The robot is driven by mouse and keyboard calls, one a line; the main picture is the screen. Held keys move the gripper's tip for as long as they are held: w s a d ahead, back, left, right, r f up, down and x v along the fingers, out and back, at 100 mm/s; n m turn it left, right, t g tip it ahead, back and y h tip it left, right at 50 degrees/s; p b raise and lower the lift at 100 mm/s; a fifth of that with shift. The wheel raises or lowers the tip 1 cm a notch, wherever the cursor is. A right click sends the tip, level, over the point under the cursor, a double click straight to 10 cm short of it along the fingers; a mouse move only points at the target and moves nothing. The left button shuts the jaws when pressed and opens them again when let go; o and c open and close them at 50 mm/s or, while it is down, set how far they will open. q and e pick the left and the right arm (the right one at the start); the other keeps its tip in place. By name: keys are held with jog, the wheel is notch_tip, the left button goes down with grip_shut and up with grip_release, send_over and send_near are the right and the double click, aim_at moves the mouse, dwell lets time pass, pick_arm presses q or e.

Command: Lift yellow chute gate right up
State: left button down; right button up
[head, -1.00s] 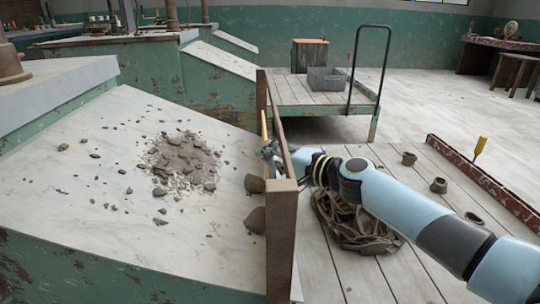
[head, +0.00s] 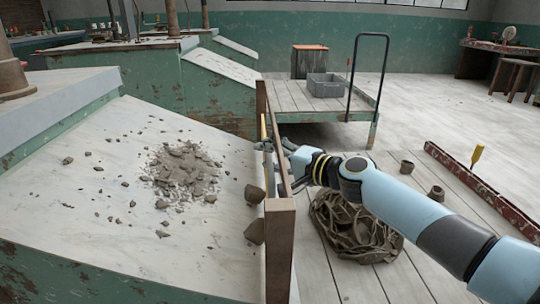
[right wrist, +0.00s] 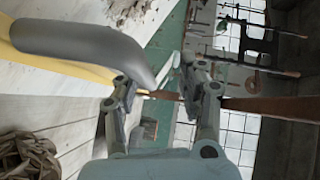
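The yellow chute gate shows in the head view only as a thin upright yellow strip (head: 263,128) at the chute's right side, by a brown wooden post frame (head: 280,230). In the right wrist view it is a broad yellow band (right wrist: 75,67) with a thick grey bar (right wrist: 80,40) along it. My left gripper is not in view.
Clay crumbs (head: 185,168) and lumps (head: 254,194) lie on the sloping white chute (head: 110,235). A brown crumpled heap (head: 355,225) lies below my right arm. A cart (head: 300,96) stands behind.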

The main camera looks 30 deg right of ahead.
jog(key=shift+r, duration=0.25)
jog(key=f+v, duration=0.1)
jog(key=v, duration=0.6)
jog(key=shift+s+r, duration=0.35)
jog(key=shift+s, duration=0.1)
jog(key=shift+d, duration=0.1)
